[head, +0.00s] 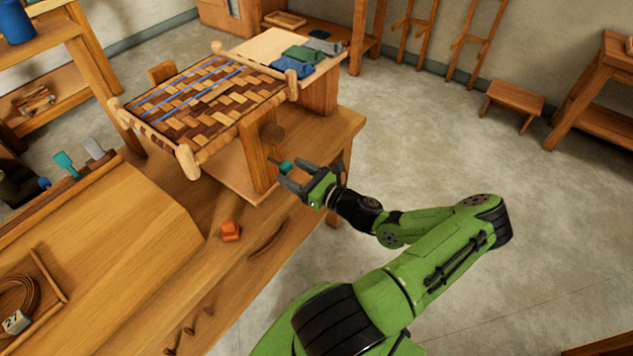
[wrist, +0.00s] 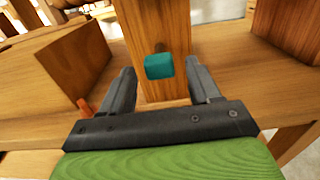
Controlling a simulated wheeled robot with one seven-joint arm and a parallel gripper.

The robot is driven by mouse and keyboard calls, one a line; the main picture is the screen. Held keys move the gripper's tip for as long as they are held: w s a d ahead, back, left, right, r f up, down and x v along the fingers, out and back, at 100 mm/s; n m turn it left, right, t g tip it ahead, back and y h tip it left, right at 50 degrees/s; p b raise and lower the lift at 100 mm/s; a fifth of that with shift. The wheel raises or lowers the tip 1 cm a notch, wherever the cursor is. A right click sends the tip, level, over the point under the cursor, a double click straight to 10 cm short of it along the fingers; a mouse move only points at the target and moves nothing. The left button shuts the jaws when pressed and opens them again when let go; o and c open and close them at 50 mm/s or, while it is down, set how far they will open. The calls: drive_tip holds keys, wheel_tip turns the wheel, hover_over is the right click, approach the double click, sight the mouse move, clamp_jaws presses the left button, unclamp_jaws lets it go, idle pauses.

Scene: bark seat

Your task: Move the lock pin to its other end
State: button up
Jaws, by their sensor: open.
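A teal knob (head: 286,166), which looks like the end of the lock pin, is just beyond my gripper in the head view. In the wrist view the teal knob (wrist: 159,66) stands out from the face of an upright wooden post (wrist: 155,25). My gripper (head: 293,173) is open, and its two dark fingers (wrist: 162,75) lie to either side of the knob in that view. I cannot tell whether the knob is between the fingertips or a little beyond them. The pin's shaft is hidden. The woven seat (head: 205,100) sits on the wooden stand above the post.
The workbench (head: 125,235) holds an orange block (head: 231,231) near its front edge. Folded cloths (head: 300,60) lie on a pale board behind the seat. Teal- and grey-handled tools stand at the left. The seat overhangs near my gripper; open floor (head: 440,130) lies right.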

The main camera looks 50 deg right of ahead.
drive_tip(key=s+p, duration=0.1)
drive_tip(key=s, duration=1.2)
drive_tip(key=shift+d, duration=0.2)
